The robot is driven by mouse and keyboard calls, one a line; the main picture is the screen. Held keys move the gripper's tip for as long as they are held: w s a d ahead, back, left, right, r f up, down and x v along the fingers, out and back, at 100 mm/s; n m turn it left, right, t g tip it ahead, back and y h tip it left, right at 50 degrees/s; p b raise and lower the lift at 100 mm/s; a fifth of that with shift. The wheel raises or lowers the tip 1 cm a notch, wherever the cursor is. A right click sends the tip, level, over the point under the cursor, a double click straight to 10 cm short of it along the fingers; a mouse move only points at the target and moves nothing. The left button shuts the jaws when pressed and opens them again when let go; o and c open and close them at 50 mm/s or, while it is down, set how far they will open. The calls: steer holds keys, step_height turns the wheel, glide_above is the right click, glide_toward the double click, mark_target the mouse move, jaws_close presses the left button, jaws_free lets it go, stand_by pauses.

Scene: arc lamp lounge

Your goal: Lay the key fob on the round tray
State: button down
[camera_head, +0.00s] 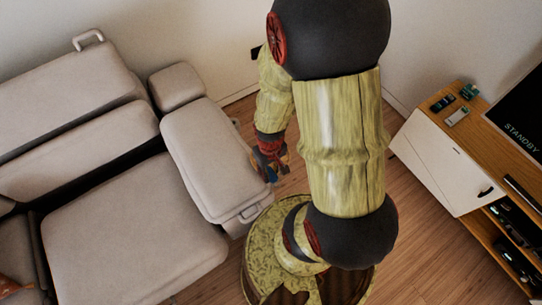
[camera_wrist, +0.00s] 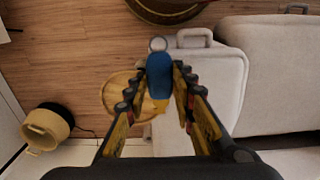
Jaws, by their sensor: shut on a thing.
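My gripper (camera_wrist: 160,82) is shut on a blue key fob (camera_wrist: 159,72), which sticks out between the fingertips in the wrist view. A yellowish part shows at its lower end, and I cannot tell whether that belongs to the fob. A round light-wood tray (camera_wrist: 116,92) lies below and a little left of the fob in the wrist view, partly covered by my left finger. The fob appears above the tray's right side, and the height between them is hard to judge. In the head view, my gripper (camera_head: 271,162) is beside the sofa arm; I cannot make out the tray there.
A beige sofa (camera_head: 130,225) stands left in the head view, its arm (camera_head: 208,150) close to my gripper. A wooden cabinet (camera_head: 470,125) with a white door and small items on top stands right. A yellow pot (camera_wrist: 40,130) is lower left in the wrist view. Wood floor lies between.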

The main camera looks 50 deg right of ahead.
steer(key=w+d+f+b, duration=0.1)
steer(key=w+d+f, duration=0.1)
steer(key=d+f, duration=0.1)
steer(key=w+d+f+b, duration=0.2)
steer(key=w+d+f, duration=0.1)
steer(key=w+d+f+b, duration=0.2)
steer(key=w+d+f, duration=0.1)
steer(key=shift+d, duration=0.4)
steer(key=shift+w+d+f, duration=0.1)
steer(key=shift+w+f, duration=0.05)
steer(key=shift+f, duration=0.05)
step_height(320, 180, down, 4)
steer(key=shift+w+d+r+b, duration=0.15)
steer(key=shift+r+b, duration=0.1)
steer(key=shift+b, duration=0.95)
steer(key=shift+r, duration=0.1)
steer(key=c, duration=2)
jaws_free()
steer(key=shift+f, duration=0.2)
steer(key=o, duration=0.5)
